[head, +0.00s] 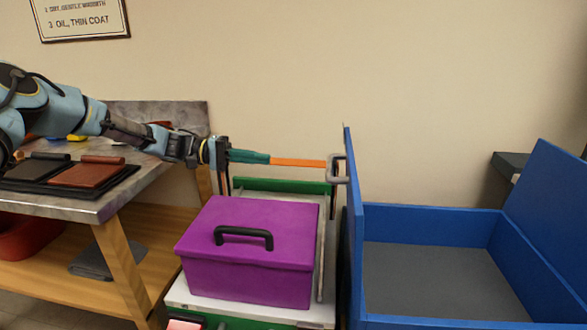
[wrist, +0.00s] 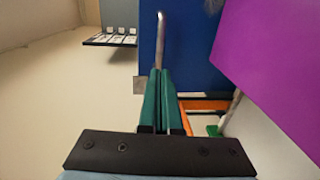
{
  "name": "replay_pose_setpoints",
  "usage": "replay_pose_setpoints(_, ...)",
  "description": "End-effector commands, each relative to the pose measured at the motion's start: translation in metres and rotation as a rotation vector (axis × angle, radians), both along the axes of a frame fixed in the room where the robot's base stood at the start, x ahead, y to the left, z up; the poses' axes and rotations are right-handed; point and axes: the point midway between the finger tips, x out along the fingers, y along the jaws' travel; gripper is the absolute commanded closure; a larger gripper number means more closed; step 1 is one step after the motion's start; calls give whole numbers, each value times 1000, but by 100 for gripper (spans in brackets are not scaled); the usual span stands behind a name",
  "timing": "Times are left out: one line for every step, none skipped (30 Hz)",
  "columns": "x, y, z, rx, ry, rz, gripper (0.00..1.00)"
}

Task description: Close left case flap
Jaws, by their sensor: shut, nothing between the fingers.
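The blue case (head: 430,221) stands at the right with its grey floor exposed. Its left flap (head: 351,165) stands upright, seen nearly edge-on, with a grey handle (head: 337,170) on its left face. In the wrist view, the flap (wrist: 188,50) is a blue panel ahead, and the handle (wrist: 161,35) lies in line with the fingertips. My gripper (head: 268,159) is shut and empty, its teal fingers pointing right toward the handle. In the wrist view the gripper (wrist: 160,74) appears close to the handle; I cannot tell whether they touch.
A purple box (head: 250,275) with a black handle stands on a white-topped cart (head: 190,298) below my gripper. An orange bar (head: 298,162) shows between fingers and flap. The workbench (head: 80,208) is at left. The case's right flap (head: 560,190) leans outward.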

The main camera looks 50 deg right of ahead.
Motion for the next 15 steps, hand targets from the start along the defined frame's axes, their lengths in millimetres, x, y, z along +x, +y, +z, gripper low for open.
replay_pose_setpoints(-5, -3, 1, 0, 2, -3, 100)
replay_pose_setpoints(-9, -5, 1, 1, 1, -4, 100)
replay_pose_setpoints(-13, -9, 1, 2, 0, -4, 100)
replay_pose_setpoints(-17, -12, 1, 2, -1, -4, 100)
replay_pose_setpoints(-22, -15, 0, 3, 0, -5, 100)
replay_pose_setpoints(-28, -20, 0, 4, 0, -5, 100)
replay_pose_setpoints(-34, -24, -1, 5, 0, -5, 100)
replay_pose_setpoints(-39, -27, -1, 4, 0, -6, 100)
replay_pose_setpoints(-45, -32, -2, 5, 0, -5, 100)
replay_pose_setpoints(-51, -36, -3, 5, -1, -6, 100)
replay_pose_setpoints(-55, -40, -3, 5, -1, -5, 100)
replay_pose_setpoints(-62, -45, -4, 5, -1, -4, 100)
replay_pose_setpoints(-67, -48, -5, 4, -2, -5, 100)
replay_pose_setpoints(-71, -52, -5, 5, -1, -5, 100)
replay_pose_setpoints(-77, -56, -7, 6, -2, -4, 100)
